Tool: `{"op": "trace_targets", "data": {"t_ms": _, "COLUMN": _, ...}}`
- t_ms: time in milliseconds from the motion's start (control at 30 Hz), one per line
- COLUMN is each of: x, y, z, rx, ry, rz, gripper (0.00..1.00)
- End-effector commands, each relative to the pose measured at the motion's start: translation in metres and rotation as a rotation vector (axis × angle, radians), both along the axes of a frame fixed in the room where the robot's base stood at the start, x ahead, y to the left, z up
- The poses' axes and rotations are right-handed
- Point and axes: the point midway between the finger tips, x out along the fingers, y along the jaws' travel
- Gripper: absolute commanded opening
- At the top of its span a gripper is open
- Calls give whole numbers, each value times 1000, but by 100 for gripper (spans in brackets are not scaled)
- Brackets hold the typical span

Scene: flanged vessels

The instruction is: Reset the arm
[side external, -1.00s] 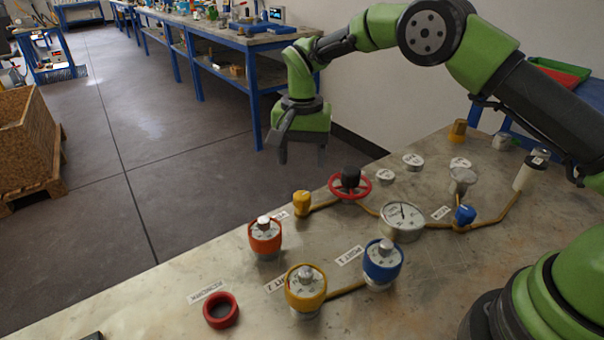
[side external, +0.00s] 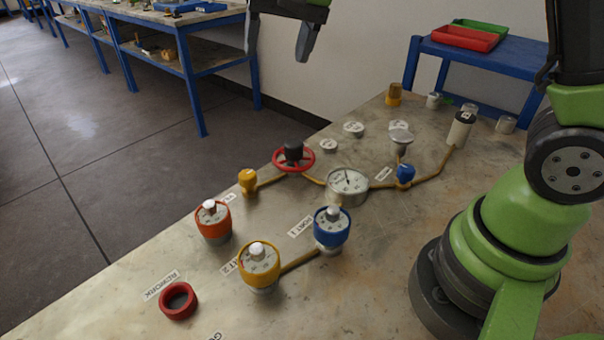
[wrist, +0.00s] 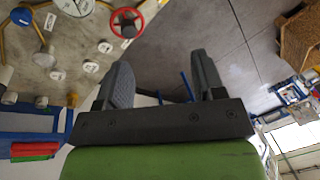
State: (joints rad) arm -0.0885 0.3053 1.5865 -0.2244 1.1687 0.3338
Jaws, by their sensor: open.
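My gripper (side external: 278,38) is at the top edge of the side view, raised well above the bench, with its upper part cut off by the frame. In the wrist view my gripper (wrist: 160,85) shows two grey fingers spread apart with nothing between them. Below it on the bench stand an orange-collared vessel (side external: 213,222), a yellow-collared vessel (side external: 259,267) and a blue-collared vessel (side external: 331,229). A red ring (side external: 178,300) lies by the rework label (side external: 162,285). My gripper touches none of these.
A red handwheel (side external: 294,157), a round gauge (side external: 347,186) and brown pipes are on the bench (side external: 380,270). A white cylinder (side external: 460,129) stands toward the back right. A blue side table (side external: 480,57) holds red and green trays. The air around my gripper is clear.

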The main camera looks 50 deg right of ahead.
Motion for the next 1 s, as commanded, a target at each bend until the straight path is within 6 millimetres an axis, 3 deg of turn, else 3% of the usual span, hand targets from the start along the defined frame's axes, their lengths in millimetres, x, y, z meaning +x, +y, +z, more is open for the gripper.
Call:
{"op": "trace_targets", "data": {"t_ms": 33, "x": -17, "y": -3, "z": 14, "rx": 4, "ry": -38, "rz": 18, "gripper": 63}}
{"op": "trace_targets", "data": {"t_ms": 200, "x": -75, "y": -10, "z": 41, "rx": 8, "ry": -155, "rz": 85, "gripper": 63}}
{"op": "trace_targets", "data": {"t_ms": 333, "x": -121, "y": -13, "z": 46, "rx": 1, "ry": -244, "rz": 134, "gripper": 63}}
{"op": "trace_targets", "data": {"t_ms": 500, "x": -168, "y": -15, "z": 38, "rx": -15, "ry": -344, "rz": 183, "gripper": 63}}
{"op": "trace_targets", "data": {"t_ms": 700, "x": -194, "y": -16, "z": 26, "rx": -31, "ry": -405, "rz": 213, "gripper": 63}}
{"op": "trace_targets", "data": {"t_ms": 1000, "x": -197, "y": -16, "z": 23, "rx": -34, "ry": -412, "rz": 218, "gripper": 63}}
